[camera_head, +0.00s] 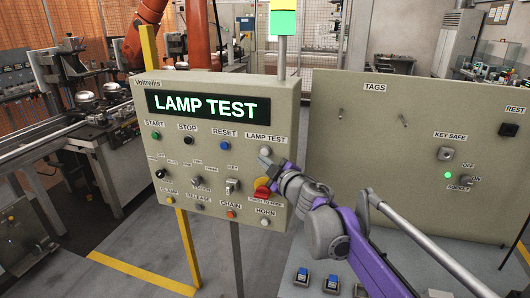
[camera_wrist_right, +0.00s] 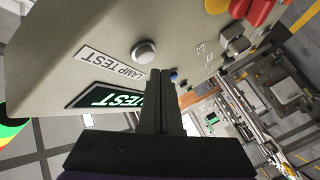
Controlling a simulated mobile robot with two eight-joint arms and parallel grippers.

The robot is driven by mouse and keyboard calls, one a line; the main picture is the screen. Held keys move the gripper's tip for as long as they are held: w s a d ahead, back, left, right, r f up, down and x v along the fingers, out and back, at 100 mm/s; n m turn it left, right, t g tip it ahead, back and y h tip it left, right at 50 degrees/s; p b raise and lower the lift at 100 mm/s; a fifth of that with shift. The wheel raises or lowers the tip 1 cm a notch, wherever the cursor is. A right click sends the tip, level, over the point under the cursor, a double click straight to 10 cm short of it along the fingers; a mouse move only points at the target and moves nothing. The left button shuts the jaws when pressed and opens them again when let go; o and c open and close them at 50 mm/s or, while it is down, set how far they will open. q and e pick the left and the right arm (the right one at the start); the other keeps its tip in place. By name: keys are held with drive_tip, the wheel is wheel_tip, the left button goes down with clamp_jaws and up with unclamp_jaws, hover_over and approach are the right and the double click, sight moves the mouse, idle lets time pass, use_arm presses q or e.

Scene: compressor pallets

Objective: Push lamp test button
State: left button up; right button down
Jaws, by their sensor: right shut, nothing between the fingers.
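The lamp test button (camera_head: 266,150) is a pale round button under its "LAMP TEST" label on the upright control panel (camera_head: 215,172). The panel's display (camera_head: 208,105) reads "LAMP TEST" in lit letters. My left gripper is out of view.
A red emergency stop (camera_head: 262,191) on a yellow plate is just below my right gripper. A blue reset button (camera_head: 224,146) is to the left. A lit signal tower (camera_head: 283,22) stands above. A grey "TAGS" board (camera_head: 400,130) stands to the right.

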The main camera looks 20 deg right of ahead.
drive_tip(key=s+a, duration=0.1)
drive_tip(key=s, duration=0.1)
drive_tip(key=s+a, duration=0.2)
drive_tip(key=s, duration=0.1)
drive_tip(key=shift+a, duration=0.2)
idle(0.4)
idle(0.5)
drive_tip(key=s+d+f+m+g+h, duration=0.2)
drive_tip(key=s+f+m, duration=0.2)
drive_tip(key=s+f, duration=0.25)
drive_tip(key=s+d+f+m+g+h+p, duration=0.1)
drive_tip(key=s+d+f+m+g+h, duration=0.15)
drive_tip(key=s+f, duration=0.4)
drive_tip(key=s+d+f+m+g+h, duration=0.25)
drive_tip(key=s+f+m, duration=0.25)
drive_tip(key=s, duration=0.3)
drive_tip(key=s+a+f+g+y, duration=0.3)
drive_tip(key=s+a+f, duration=0.3)
drive_tip(key=s+f, duration=0.3)
drive_tip(key=shift+s+f+m+g, duration=0.35)
drive_tip(key=shift+s+g, duration=0.35)
drive_tip(key=shift+s, duration=0.5)
drive_tip(key=shift+d, duration=0.1)
